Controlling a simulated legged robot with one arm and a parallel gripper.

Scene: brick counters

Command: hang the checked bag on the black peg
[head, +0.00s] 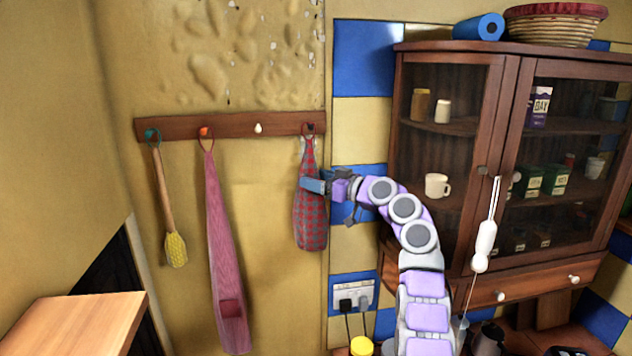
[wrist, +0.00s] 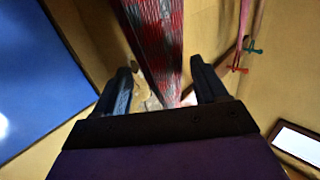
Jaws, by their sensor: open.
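The red-and-grey checked bag (head: 311,228) hangs by its loop from the dark peg (head: 311,127) at the right end of the wooden rail, flat along the wall. My gripper (head: 312,186) is at the bag's upper middle, reaching in from the right and covering a small part of it. In the wrist view the bag (wrist: 160,35) shows beyond and between the two dark fingers of my gripper (wrist: 163,88). The fingers are apart, and I cannot tell whether they touch the cloth.
The wooden rail (head: 230,125) also bears a yellow brush (head: 176,250) on a teal peg, a long pink bag (head: 222,250) on an orange peg, and a bare white peg (head: 258,128). A glass-fronted cabinet (head: 400,75) stands right; a wooden counter (head: 75,320) is at lower left.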

